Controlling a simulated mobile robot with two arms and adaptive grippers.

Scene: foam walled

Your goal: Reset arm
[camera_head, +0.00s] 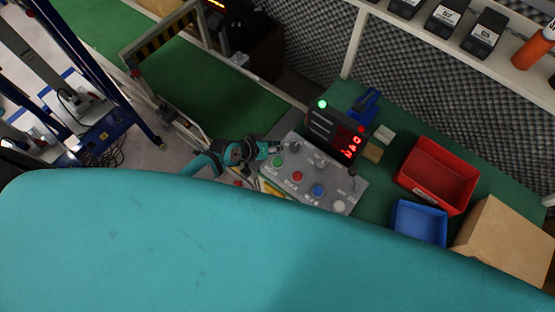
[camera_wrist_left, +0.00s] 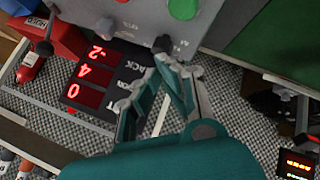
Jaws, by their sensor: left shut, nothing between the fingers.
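My left gripper (camera_head: 268,149) is at the upper left edge of a grey control panel (camera_head: 328,174), close to its green button (camera_head: 278,161). I cannot tell whether it touches the panel. The fingers are shut with nothing between them. In the left wrist view the teal and grey fingers (camera_wrist_left: 165,75) show in the middle, with the panel (camera_wrist_left: 146,18) at the top and its green button (camera_wrist_left: 183,8). The panel also has a red button (camera_head: 298,176), a blue one (camera_head: 318,190) and a white one (camera_head: 339,206). My right gripper is not in view.
A black display (camera_head: 335,136) with red digits stands behind the panel. A red bin (camera_head: 437,174), a blue bin (camera_head: 419,223) and a cardboard box (camera_head: 510,240) stand to the right. A large teal surface fills the foreground.

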